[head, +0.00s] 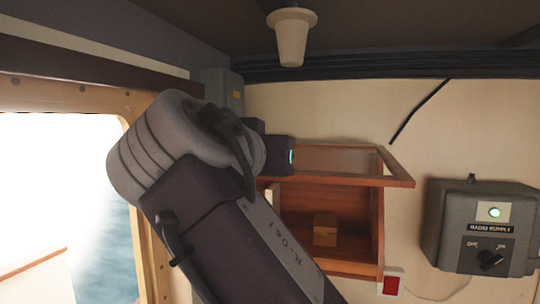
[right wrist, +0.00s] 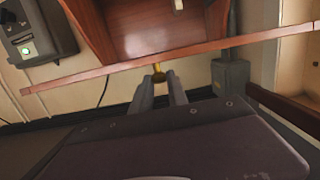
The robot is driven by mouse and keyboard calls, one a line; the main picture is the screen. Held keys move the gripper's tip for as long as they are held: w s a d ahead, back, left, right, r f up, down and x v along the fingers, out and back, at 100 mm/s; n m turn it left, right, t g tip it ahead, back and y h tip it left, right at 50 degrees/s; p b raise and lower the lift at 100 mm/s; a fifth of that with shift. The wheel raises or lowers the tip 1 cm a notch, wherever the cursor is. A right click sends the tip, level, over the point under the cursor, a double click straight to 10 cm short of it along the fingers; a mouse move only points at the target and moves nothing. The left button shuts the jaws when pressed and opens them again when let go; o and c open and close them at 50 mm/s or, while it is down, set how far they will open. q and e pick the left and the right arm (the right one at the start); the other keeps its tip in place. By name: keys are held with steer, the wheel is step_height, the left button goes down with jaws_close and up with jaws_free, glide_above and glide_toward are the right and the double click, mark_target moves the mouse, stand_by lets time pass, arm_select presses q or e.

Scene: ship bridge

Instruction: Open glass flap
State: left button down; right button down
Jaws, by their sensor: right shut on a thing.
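The glass flap (head: 335,160) has a wooden frame and is swung up and outward from the wooden wall cabinet (head: 380,235), whose inside is partly visible below it. In the right wrist view the flap's wooden edge (right wrist: 90,76) runs across the picture, with a small brass knob (right wrist: 158,76) on it. My right gripper (right wrist: 158,82) is shut on the knob, one finger on each side. In the head view my arm hides the gripper, the knob and the cabinet's left part. My left gripper is not in view.
A small cardboard box (head: 325,230) sits in the cabinet. A grey radio supply box (head: 482,228) is on the wall to the right. A white cone-shaped fitting (head: 291,38) hangs overhead. A bright window (head: 60,190) is at left.

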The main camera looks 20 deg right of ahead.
steer(key=shift+d+r, duration=0.15)
steer(key=shift+r, duration=0.15)
steer(key=c, duration=1.3)
jaws_free()
steer(key=shift+w+f, duration=0.15)
steer(key=shift+f, duration=0.1)
